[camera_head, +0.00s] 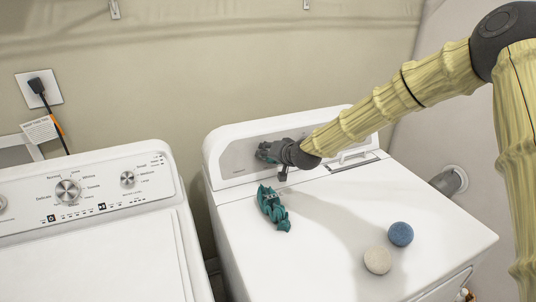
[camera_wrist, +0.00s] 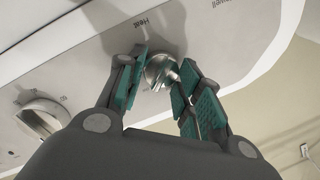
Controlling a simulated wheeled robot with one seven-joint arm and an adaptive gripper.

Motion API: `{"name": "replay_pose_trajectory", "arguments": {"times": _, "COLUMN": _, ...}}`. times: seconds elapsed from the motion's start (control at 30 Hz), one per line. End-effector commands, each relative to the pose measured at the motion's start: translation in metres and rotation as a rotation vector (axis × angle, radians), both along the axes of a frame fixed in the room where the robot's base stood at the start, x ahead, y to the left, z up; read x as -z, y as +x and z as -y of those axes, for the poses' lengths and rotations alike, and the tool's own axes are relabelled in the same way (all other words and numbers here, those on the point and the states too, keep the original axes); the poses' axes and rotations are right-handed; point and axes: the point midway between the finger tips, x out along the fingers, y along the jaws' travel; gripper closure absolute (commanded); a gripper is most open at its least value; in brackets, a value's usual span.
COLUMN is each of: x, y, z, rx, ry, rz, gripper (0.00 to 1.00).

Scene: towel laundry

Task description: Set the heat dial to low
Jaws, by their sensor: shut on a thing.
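The heat dial (camera_wrist: 158,69) is a round silver knob on the dryer's control panel, with the word "Heat" printed by it in the wrist view. My gripper (camera_wrist: 166,73) has its teal-padded fingers on either side of the knob and is shut on it. In the head view my gripper (camera_head: 266,152) is at the dryer's panel (camera_head: 238,154) and hides the dial. The dial's pointer and its low mark cannot be made out.
A second knob (camera_wrist: 42,115) sits on the same panel. On the white dryer top (camera_head: 335,225) lie a teal object (camera_head: 272,208), a blue ball (camera_head: 400,234) and a cream ball (camera_head: 377,260). A washer (camera_head: 95,245) with several knobs stands at the left.

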Motion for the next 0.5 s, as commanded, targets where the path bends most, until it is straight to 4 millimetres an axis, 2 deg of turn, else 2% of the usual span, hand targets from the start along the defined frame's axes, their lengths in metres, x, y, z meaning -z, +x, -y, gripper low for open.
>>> {"name": "replay_pose_trajectory", "arguments": {"times": 0.03, "x": 0.0039, "y": -0.0018, "z": 0.0003, "rx": -0.001, "ry": -0.002, "rz": -0.006, "gripper": 0.61}}
{"name": "replay_pose_trajectory", "arguments": {"times": 0.13, "x": 0.0031, "y": -0.0016, "z": 0.0001, "rx": -0.001, "ry": -0.001, "rz": -0.005, "gripper": 0.43}}
{"name": "replay_pose_trajectory", "arguments": {"times": 0.5, "x": 0.0002, "y": -0.0021, "z": 0.0009, "rx": 0.000, "ry": 0.000, "rz": -0.002, "gripper": 0.43}}
